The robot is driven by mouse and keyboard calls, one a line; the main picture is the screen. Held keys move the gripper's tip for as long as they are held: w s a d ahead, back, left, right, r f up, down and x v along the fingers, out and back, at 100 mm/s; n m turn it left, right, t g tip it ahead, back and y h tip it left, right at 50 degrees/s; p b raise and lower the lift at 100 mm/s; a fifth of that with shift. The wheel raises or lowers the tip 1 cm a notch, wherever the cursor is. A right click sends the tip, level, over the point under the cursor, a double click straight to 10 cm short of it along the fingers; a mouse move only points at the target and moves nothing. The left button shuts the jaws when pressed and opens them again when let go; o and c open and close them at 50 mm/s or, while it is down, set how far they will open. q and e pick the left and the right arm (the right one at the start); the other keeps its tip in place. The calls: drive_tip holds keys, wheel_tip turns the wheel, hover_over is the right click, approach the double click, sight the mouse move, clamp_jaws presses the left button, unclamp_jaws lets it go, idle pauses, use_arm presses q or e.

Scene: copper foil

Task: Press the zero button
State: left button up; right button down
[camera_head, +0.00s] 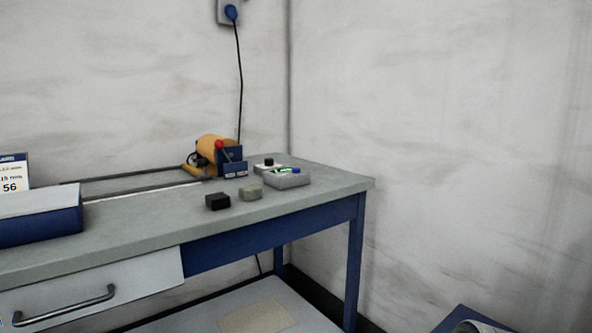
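No button marked zero can be made out at this size. On the workbench (135,222) a machine with an orange cylinder (211,148), a red knob (219,144) and a dark blue box (235,169) stands near the back right. Neither of my grippers is in view.
A blue and white box (40,217) and a card (13,172) showing 56 stand at the left. The wall socket (229,11) has a black cable. A blue object (455,318) is cut off at lower right.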

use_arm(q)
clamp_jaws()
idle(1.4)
